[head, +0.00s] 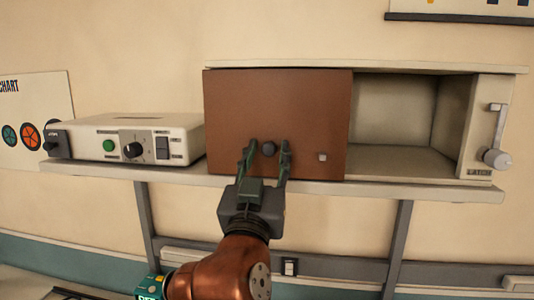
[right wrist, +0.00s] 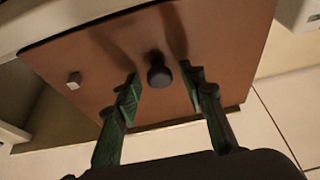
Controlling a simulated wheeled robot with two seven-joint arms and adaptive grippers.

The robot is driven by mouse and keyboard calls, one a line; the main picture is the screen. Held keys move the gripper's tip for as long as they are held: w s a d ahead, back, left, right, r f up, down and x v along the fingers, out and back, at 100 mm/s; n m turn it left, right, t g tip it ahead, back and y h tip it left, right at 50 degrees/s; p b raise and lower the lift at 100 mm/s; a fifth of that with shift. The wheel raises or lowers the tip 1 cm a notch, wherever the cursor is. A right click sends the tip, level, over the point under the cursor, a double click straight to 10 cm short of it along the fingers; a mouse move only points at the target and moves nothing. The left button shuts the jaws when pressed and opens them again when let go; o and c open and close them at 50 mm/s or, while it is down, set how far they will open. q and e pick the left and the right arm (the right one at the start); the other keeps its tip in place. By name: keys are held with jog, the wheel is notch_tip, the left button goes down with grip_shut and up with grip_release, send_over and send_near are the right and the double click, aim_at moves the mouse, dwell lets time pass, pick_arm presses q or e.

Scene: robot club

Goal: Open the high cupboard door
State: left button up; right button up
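The high cupboard (head: 497,95) is on a wall shelf. Its brown door (head: 232,110) covers the left part, and the right part shows an open, empty interior (head: 395,115). A dark round knob (head: 268,148) sits low on the door; it also shows in the right wrist view (right wrist: 159,76). My right gripper (head: 267,150) is open, with its green fingers on either side of the knob. In the right wrist view gaps show between the knob and both fingers (right wrist: 162,88). A small pale square stud (head: 322,156) is on the door right of the knob. My left gripper is not in view.
A cream control box (head: 85,144) with a green button and black dial stands on the shelf (head: 420,188), left of the door. A lever marked LATCH (head: 495,140) is on the cupboard's right panel. Grey brackets (head: 398,240) hold the shelf. A teal device (head: 150,287) is at the bottom left.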

jog(key=v, duration=1.2)
